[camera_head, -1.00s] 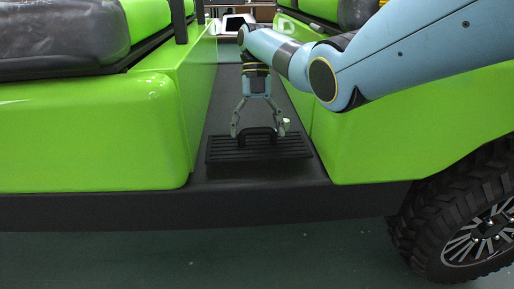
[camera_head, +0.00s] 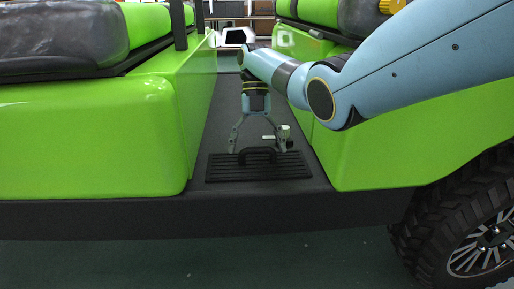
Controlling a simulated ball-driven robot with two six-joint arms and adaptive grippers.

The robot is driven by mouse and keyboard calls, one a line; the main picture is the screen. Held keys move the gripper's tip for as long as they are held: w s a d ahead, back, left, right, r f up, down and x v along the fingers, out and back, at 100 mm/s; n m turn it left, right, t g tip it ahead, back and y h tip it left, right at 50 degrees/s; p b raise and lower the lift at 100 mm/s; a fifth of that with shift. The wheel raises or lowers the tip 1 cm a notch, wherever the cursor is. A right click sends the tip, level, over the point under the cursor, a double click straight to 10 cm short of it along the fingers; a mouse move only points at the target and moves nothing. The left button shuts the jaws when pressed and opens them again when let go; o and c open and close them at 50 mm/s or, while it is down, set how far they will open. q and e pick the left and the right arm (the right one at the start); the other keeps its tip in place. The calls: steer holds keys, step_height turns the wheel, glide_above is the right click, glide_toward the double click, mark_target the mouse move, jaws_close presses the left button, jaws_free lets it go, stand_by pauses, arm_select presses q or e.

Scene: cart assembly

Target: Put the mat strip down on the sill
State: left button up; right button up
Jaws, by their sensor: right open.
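The mat strip (camera_head: 225,171) is a dark ribbed strip with a raised handle (camera_head: 258,152) on its near middle. It lies on the dark sill (camera_head: 260,199) between the two green body panels, close to the sill's front edge. My right gripper (camera_head: 258,150) comes down from above with its fingers spread wide, one on each side of the handle. The fingertips are near the strip's far edge; whether they touch it I cannot tell. My left gripper is out of the picture.
Green panels (camera_head: 90,140) and (camera_head: 380,150) wall the floor passage on both sides. A small pale-green piece (camera_head: 285,131) shows beside the right finger. A black tyre (camera_head: 470,215) stands at the lower right. The passage floor behind is clear.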

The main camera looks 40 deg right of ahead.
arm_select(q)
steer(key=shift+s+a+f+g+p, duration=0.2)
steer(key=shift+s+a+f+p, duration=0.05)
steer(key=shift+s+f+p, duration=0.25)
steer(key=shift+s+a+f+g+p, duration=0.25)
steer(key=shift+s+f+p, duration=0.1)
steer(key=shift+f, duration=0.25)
arm_select(e)
steer(key=v, duration=1.1)
steer(key=shift+r, duration=0.25)
